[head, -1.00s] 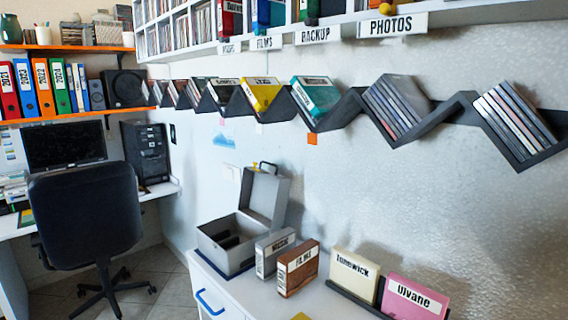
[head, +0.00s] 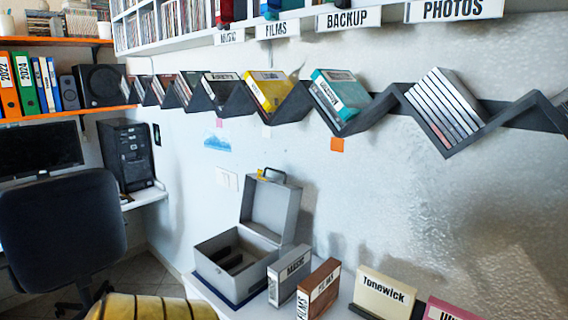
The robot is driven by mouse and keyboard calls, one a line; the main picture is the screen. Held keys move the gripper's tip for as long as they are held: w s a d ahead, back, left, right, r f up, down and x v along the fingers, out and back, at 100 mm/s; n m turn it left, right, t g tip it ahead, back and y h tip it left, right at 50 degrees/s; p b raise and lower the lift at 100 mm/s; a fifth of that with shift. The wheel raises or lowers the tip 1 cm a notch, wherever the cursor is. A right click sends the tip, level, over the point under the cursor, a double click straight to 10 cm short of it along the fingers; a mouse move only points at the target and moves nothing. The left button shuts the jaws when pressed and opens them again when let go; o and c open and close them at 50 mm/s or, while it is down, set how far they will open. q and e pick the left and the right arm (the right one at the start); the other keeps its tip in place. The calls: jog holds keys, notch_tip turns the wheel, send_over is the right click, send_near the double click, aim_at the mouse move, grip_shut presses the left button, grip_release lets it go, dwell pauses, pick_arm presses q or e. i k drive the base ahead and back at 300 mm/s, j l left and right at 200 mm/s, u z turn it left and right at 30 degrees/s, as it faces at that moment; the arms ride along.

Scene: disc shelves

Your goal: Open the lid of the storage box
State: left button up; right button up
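The grey storage box (head: 208,265) stands on the white cabinet top at the lower middle of the head view. Its lid (head: 270,207) is open, standing upright at the back of the box. A dark handle (head: 272,175) sits on the lid's top edge, with a small yellow piece beside it. Dark dividers or discs show inside the box. No gripper fingers show in the head view, so I cannot see either gripper relative to the box.
A grey MUSIC case (head: 289,275) and a brown FILMS case (head: 318,290) stand right of the box. A cream Tonewick case (head: 385,293) is farther right. A zigzag wall shelf (head: 385,105) with discs runs above. A dark chair (head: 62,235) is at left.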

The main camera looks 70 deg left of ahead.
aim_at(270, 208)
jog(key=k+j, duration=0.1)
jog(key=j, duration=0.3)
jog(key=j+z, duration=0.15)
jog(key=j, duration=0.3)
jog(key=k+j, duration=0.15)
jog(key=j, duration=0.25)
jog(key=k+j+z, duration=0.15)
jog(key=j, duration=0.3)
jog(key=k+j, duration=0.1)
jog(key=j, duration=0.3)
jog(key=k+j+z, duration=0.15)
jog(key=j, duration=0.25)
